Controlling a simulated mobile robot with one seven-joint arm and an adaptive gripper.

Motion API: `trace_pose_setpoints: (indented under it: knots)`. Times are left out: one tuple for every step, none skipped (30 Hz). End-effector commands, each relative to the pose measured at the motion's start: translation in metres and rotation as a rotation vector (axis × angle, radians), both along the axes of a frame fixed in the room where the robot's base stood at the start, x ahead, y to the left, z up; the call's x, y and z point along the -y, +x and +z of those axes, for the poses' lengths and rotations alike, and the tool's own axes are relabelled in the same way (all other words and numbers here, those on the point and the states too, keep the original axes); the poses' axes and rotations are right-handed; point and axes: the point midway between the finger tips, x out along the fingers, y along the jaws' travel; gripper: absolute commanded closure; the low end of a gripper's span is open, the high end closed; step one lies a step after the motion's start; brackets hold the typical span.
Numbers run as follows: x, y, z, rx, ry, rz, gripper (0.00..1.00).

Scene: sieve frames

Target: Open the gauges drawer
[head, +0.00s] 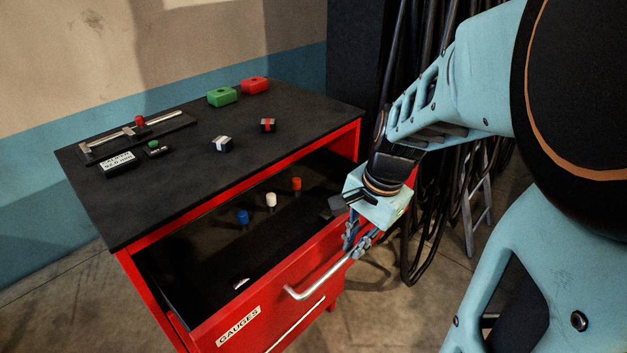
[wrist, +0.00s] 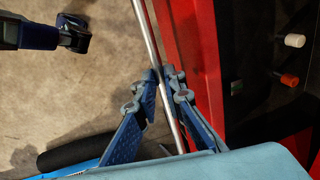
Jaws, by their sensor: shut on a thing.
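The gauges drawer (head: 256,308) is the top drawer of a red cabinet, marked with a "GAUGES" label (head: 238,326). It stands pulled out, with its dark inside showing. Blue, white and orange-topped plugs (head: 271,200) stand inside it. My gripper (head: 357,243) is at the right part of the drawer's silver bar handle (head: 306,292). In the wrist view my gripper (wrist: 160,75) has one finger on each side of the handle (wrist: 146,32) and is shut on it. The drawer's red front (wrist: 206,62) is beside the right finger.
On the black cabinet top (head: 180,185) are a caliper (head: 125,135), a small display box (head: 117,164), green and red blocks (head: 222,97) and two small dark blocks (head: 221,144). Another silver handle (head: 298,325) is below. Cables and a ladder (head: 478,200) stand behind right. Floor in front is clear.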

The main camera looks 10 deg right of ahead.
Motion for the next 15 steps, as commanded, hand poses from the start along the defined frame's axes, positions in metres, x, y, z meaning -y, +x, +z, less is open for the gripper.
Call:
trace_pose_setpoints:
  knots:
    - [0.0016,-0.0015,0.0003,0.001,0.000,-0.001,1.00]
    - [0.0022,-0.0023,0.0004,0.001,0.000,-0.001,1.00]
    - [0.0026,-0.0029,0.0005,0.001,0.000,0.000,1.00]
    - [0.0029,-0.0032,0.0005,0.001,0.000,0.000,1.00]
    - [0.0031,-0.0034,0.0005,0.001,0.000,0.000,1.00]
    - [0.0032,-0.0035,0.0005,0.001,0.000,0.000,1.00]
    - [0.0032,-0.0035,0.0006,0.001,0.000,0.000,1.00]
    - [0.0032,-0.0035,0.0006,0.001,0.000,0.000,1.00]
    - [0.0032,-0.0035,0.0006,0.001,0.000,0.000,1.00]
    - [0.0031,-0.0034,0.0006,0.001,0.000,0.000,1.00]
    - [0.0031,-0.0034,0.0006,0.001,0.000,0.000,1.00]
    - [0.0032,-0.0034,0.0006,0.001,0.000,0.000,1.00]
    - [0.0031,-0.0033,0.0006,0.001,0.000,0.000,1.00]
    - [0.0031,-0.0033,0.0006,0.001,0.000,0.000,0.89]
    - [0.0031,-0.0033,0.0006,0.001,0.000,0.000,0.85]
